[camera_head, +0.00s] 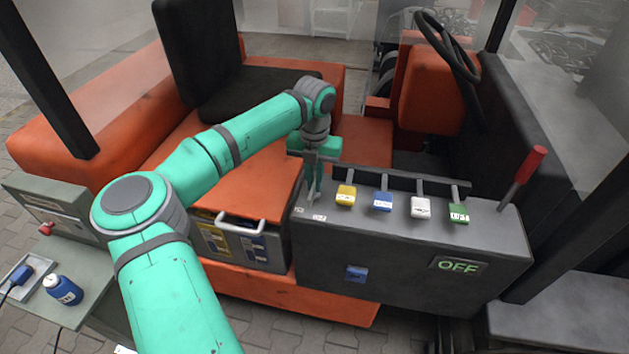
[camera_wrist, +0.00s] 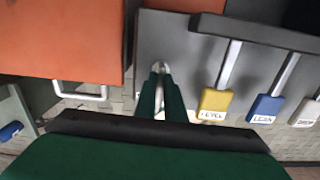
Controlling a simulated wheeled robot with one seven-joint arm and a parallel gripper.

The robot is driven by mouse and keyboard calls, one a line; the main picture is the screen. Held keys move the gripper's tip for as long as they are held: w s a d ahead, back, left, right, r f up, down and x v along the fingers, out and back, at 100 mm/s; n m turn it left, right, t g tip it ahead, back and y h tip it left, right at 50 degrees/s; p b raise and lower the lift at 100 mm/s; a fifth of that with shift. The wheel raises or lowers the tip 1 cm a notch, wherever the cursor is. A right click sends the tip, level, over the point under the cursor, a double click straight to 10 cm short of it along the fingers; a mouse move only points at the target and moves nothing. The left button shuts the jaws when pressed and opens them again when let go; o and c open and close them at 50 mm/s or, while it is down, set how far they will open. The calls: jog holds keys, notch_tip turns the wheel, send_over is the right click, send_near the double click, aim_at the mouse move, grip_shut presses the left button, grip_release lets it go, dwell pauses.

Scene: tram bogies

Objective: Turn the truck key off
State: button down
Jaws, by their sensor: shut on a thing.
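My gripper (camera_head: 313,192) reaches down onto the left end of the grey control panel (camera_head: 400,240). In the wrist view my gripper's green fingers (camera_wrist: 160,98) are close together, shut on a small metal piece, the truck key (camera_wrist: 160,68), with only a bit of it showing between the tips. The key's slot and exact angle are hidden by the fingers. A display (camera_head: 458,265) on the panel's front reads OFF in green.
Beside my gripper stand levers with yellow (camera_head: 346,195), blue (camera_head: 383,201), white (camera_head: 420,207) and green (camera_head: 459,213) tags. A red-handled lever (camera_head: 530,163) rises at the right end. An orange cover with a white handle (camera_head: 241,224) lies left.

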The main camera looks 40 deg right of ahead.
aim_at(314, 184)
dwell(0.4)
jog(key=c, duration=1.8)
grip_release()
jog(key=shift+c, duration=0.2)
notch_tip(314, 184, up, 11)
jog(key=shift+d+f, duration=0.1)
